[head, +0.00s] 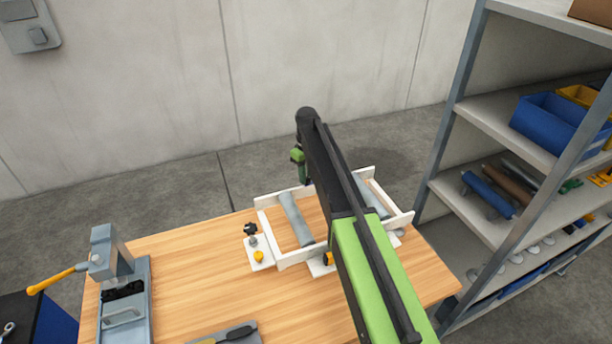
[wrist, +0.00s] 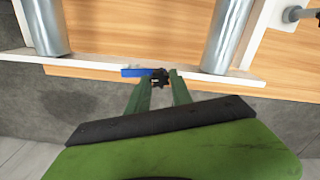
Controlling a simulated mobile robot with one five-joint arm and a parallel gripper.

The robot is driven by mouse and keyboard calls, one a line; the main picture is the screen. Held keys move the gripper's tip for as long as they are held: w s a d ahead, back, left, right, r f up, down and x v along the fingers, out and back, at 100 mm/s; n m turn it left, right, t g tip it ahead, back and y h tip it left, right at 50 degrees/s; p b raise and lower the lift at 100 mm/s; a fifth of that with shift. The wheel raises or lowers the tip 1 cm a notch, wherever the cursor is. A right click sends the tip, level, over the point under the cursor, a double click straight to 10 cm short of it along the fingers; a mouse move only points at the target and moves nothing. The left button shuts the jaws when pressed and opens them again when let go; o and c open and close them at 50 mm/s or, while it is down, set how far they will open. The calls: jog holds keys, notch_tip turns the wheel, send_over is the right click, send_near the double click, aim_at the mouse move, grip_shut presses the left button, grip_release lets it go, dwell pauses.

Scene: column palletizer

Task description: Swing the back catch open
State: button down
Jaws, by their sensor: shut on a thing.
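The back catch shows in the wrist view as a small blue bar (wrist: 134,72) with a black lobed knob (wrist: 160,75) at its right end. It lies along the white rail (wrist: 225,72) of a frame, pointing left. My gripper (wrist: 161,85) has its two green fingers closed on the black knob. In the head view my gripper (head: 302,180) reaches down at the back side of the white frame (head: 296,256) on the wooden table. The catch is hidden there behind my arm and the rail.
Two grey rollers lie across the frame, the left one (head: 296,218) in clear view. A small white plate (head: 261,264) with black and yellow knobs sits left of the frame. A grey vise (head: 110,262) stands at the table's left. A shelf rack (head: 490,215) stands right.

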aim_at(307, 178)
jog(key=n, duration=0.4)
jog(key=shift+s+n, duration=0.1)
jog(key=shift+n, duration=2.3)
jog(key=c, duration=1.1)
grip_release()
jog(key=shift+c, duration=0.2)
jog(key=shift+r, duration=0.1)
notch_tip(307, 178, up, 17)
jog(key=p, duration=1.7)
